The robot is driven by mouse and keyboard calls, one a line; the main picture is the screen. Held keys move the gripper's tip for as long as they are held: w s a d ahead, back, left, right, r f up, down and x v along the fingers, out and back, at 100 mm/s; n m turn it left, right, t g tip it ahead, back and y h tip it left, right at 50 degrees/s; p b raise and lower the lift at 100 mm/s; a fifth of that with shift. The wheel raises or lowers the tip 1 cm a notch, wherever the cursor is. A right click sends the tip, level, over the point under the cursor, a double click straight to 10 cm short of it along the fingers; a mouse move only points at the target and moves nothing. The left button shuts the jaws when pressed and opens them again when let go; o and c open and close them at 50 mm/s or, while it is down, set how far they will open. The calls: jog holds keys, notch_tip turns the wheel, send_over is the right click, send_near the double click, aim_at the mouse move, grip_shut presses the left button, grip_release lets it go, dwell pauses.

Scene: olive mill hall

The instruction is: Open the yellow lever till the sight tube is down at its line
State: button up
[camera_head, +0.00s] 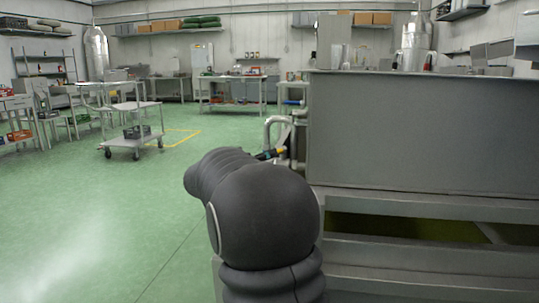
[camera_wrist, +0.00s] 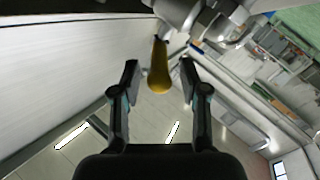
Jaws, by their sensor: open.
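The yellow lever (camera_wrist: 160,72) hangs into the wrist view from the top, from a grey metal valve body (camera_wrist: 184,12). My gripper (camera_wrist: 160,80) is open, with one finger on each side of the lever and a visible gap to both. In the head view a small bit of the yellow lever (camera_head: 281,150) shows beside the pipes, at the tip of my gripper (camera_head: 268,154). My arm hides much of that area. I cannot make out the sight tube or its line in either view.
A large grey metal tank (camera_head: 430,130) fills the right side, above a steel frame (camera_head: 430,250). A bent metal pipe (camera_head: 268,124) stands at its left end. A wheeled cart (camera_head: 132,138) is on the green floor to the left. The floor between is clear.

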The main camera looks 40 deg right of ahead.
jog(key=shift+x, duration=1.2)
grip_shut()
